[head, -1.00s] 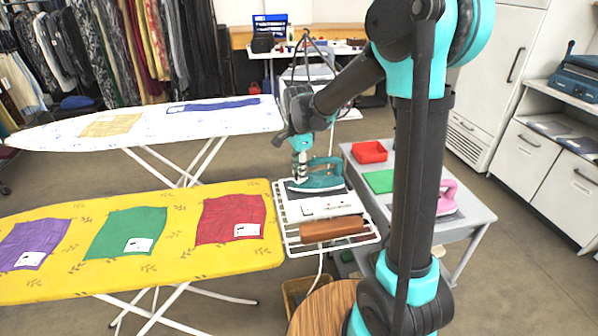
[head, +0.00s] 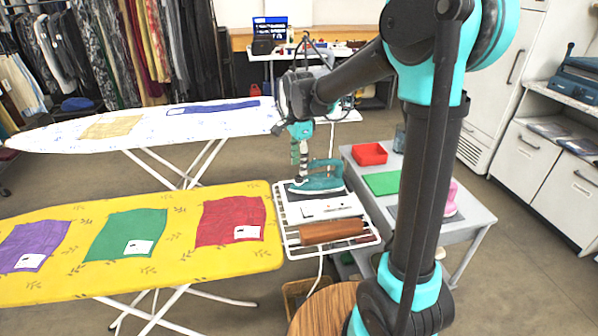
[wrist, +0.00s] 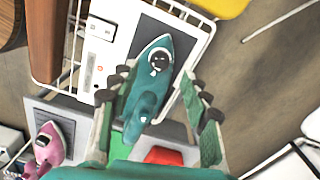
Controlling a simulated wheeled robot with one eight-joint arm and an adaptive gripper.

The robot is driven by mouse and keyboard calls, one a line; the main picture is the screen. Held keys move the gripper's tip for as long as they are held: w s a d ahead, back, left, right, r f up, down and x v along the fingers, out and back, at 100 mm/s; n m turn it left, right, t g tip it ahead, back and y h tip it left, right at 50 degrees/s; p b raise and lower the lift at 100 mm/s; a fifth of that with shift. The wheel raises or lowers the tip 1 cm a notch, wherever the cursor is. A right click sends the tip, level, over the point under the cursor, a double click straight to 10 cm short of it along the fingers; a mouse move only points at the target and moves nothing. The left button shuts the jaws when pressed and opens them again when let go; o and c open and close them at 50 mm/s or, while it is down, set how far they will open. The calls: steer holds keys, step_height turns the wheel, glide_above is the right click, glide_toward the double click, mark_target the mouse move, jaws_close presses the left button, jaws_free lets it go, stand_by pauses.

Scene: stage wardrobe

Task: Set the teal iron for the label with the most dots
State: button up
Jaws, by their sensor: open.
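The teal iron (head: 318,178) stands on a white control unit (head: 330,207) on the wire rack at the end of the yellow board. In the wrist view the iron (wrist: 150,85) shows a round dark dial with a white mark on its top. My gripper (head: 300,178) points down at the iron's end. In the wrist view its open fingers (wrist: 160,112) lie apart on either side of the iron's handle. Purple (head: 33,246), green (head: 125,235) and red (head: 230,220) cloths lie on the yellow board, each with a white label. Label dots are too small to count.
A wooden roller (head: 330,232) lies on the rack. A grey table (head: 465,215) holds a red tray (head: 369,154), a green mat (head: 382,183) and a pink iron (head: 451,198), partly hidden by my arm. A white ironing board (head: 60,133) stands behind.

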mark_target(299, 178)
step_height(299, 178, up, 8)
steer(key=shift+f, duration=0.2)
stand_by(0.3)
